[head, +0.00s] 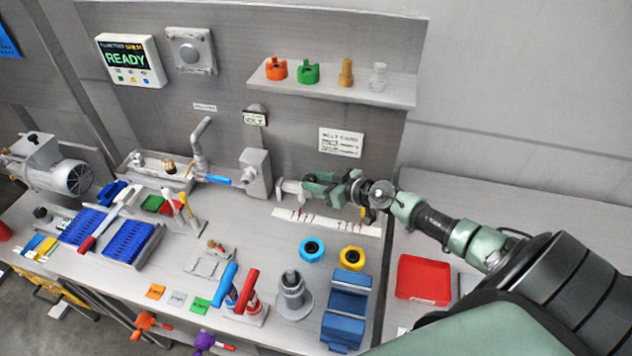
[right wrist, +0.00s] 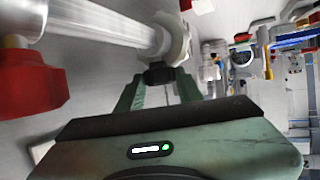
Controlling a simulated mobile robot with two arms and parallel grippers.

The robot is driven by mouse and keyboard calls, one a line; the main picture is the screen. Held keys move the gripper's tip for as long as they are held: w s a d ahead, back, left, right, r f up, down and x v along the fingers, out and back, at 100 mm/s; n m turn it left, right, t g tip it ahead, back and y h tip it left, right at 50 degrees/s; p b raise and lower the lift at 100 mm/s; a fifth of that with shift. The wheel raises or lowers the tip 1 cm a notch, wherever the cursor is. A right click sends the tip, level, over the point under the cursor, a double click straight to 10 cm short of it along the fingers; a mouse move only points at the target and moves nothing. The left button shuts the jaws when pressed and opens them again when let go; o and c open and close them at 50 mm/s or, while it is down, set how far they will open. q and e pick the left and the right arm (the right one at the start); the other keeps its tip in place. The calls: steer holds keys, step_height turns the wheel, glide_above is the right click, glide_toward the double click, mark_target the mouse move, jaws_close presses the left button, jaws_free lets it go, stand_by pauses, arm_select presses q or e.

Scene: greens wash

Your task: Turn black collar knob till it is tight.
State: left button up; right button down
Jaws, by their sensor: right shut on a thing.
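The black collar knob (right wrist: 158,73) shows in the right wrist view, under a pale collar (right wrist: 176,38) on a light grey tube (right wrist: 100,20). My right gripper (right wrist: 156,82) has its two green fingers on either side of the knob and is shut on it. In the head view my right gripper (head: 308,190) reaches in from the right to the pale fitting (head: 289,188) beside the grey wall box (head: 256,172). The knob itself is hidden there by the gripper. How tight the knob is cannot be seen. My left gripper is not in view.
A shelf (head: 400,92) with several coloured fittings hangs above my right arm. Below the gripper lie a white marked strip (head: 340,224), a blue ring (head: 312,250) and a yellow ring (head: 352,258). A red tray (head: 424,279) sits at the right. A display (head: 130,60) reads READY.

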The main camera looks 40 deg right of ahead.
steer(key=shift+w+d+f+n+g+y+b, duration=0.15)
steer(key=shift+n+g+y+b, duration=0.25)
steer(key=shift+n+y+b, duration=0.7)
steer(key=shift+w+d+n+g+y+b, duration=0.15)
steer(key=shift+n+g+y+b, duration=0.3)
steer(key=shift+b, duration=1.3)
steer(key=shift+d+f+n+g+y+b, duration=0.1)
steer(key=shift+d+n+g+y+b, duration=0.2)
steer(key=shift+n+y+b, duration=0.8)
steer(key=shift+r+n+g+y+b, duration=0.2)
steer(key=shift+n+g+y+b, duration=0.2)
steer(key=shift+g+b, duration=0.65)
steer(key=shift+t+b, duration=0.3)
steer(key=c, duration=0.9)
jaws_free()
steer(key=shift+s+d+r, duration=0.1)
steer(key=shift+s+d, duration=0.1)
steer(key=shift+d, duration=0.05)
steer(key=b+v, duration=0.1)
steer(key=v, duration=0.5)
steer(key=shift+s+d+b, duration=0.1)
steer(key=shift+s+b, duration=0.05)
steer(key=shift+b, duration=0.25)
steer(key=shift+s+d+r, duration=0.15)
steer(key=shift+d+r, duration=0.05)
steer(key=shift+r, duration=0.1)
